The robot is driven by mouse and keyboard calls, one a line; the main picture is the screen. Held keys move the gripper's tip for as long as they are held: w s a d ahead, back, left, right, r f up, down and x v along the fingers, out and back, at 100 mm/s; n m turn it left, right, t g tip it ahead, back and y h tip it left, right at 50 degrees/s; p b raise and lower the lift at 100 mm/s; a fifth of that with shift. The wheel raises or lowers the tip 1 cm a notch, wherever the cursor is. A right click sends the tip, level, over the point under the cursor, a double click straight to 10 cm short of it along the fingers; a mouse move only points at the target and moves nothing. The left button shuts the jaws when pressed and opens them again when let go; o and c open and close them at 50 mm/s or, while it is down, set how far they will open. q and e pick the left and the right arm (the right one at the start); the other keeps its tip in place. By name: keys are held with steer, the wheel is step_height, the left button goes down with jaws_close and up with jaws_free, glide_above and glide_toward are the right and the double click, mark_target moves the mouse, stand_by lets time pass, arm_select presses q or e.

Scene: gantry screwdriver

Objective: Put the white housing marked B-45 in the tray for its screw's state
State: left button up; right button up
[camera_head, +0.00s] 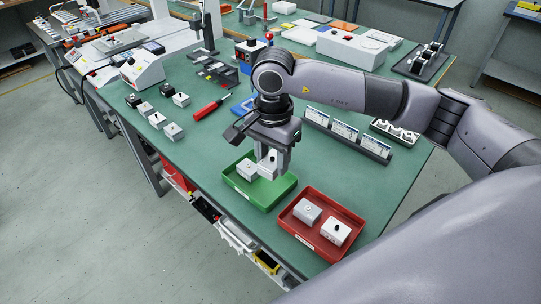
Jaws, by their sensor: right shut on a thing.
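My right gripper (273,158) reaches down over the green tray (270,200). It is shut on a white housing (267,166), held low over or in the tray; I cannot tell whether it touches the tray floor. Another white housing (246,170) sits in the green tray just left of it. The red tray (321,251) beside it holds two white housings (307,212) (336,233), one with a dark top spot. The B-45 marking is too small to read on any housing. My left gripper is not in view.
Several white and black housings (157,120) stand in rows at the table's left. A red screwdriver (207,110) lies near them. A rack of cards (346,136) and a tray of white parts (395,131) stand to the right. The green tabletop (190,150) left of the green tray is clear.

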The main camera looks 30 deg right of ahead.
mark_target(271, 152)
steer(key=m, duration=0.3)
steer(key=w+f+m, duration=0.1)
steer(key=m, duration=0.1)
steer(key=shift+w+d, duration=0.1)
steer(key=shift+d, duration=0.1)
steer(key=m, duration=0.3)
steer(key=w+f+m+b, duration=0.1)
steer(key=shift+d+m, duration=0.2)
steer(key=shift+m, duration=0.1)
steer(key=f+m+b, duration=0.2)
steer(key=f+m, duration=0.1)
steer(key=w+f+m+b, duration=0.1)
steer(key=f+m, duration=0.2)
steer(key=w+d+f+m+b, duration=0.1)
steer(key=f+m+b, duration=0.1)
steer(key=m, duration=0.2)
steer(key=shift+f+b, duration=0.3)
steer(key=shift+f, duration=0.1)
steer(key=shift+f+b, duration=0.45)
steer(key=shift+f, duration=0.2)
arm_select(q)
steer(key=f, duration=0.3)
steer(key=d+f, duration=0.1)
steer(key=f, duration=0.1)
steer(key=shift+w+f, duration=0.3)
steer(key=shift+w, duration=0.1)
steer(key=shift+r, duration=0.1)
